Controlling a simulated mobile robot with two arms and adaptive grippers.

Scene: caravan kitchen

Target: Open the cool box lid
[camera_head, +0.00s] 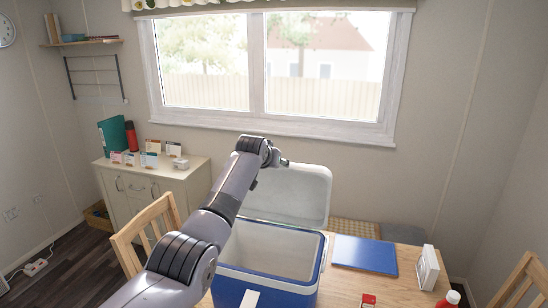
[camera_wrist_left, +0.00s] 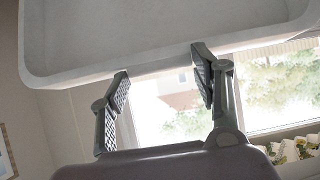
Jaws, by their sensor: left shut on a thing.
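The blue and white cool box (camera_head: 308,268) stands on the wooden table. Its white lid (camera_head: 300,195) is raised and stands roughly upright at the back of the box, and the pale inside of the box is exposed. My left gripper (camera_head: 284,162) is at the lid's top edge, with its fingers largely hidden by the wrist. In the left wrist view, the two fingers (camera_wrist_left: 163,84) are at the lid's rim (camera_wrist_left: 150,66), shut on it with a gap between them. My right gripper is not in view.
A blue board (camera_head: 365,254) lies on the table right of the box, with a white upright item (camera_head: 428,268) beside it. Red items are at the front right. Wooden chairs stand left (camera_head: 150,228) and right. A cabinet (camera_head: 153,188) and window are behind.

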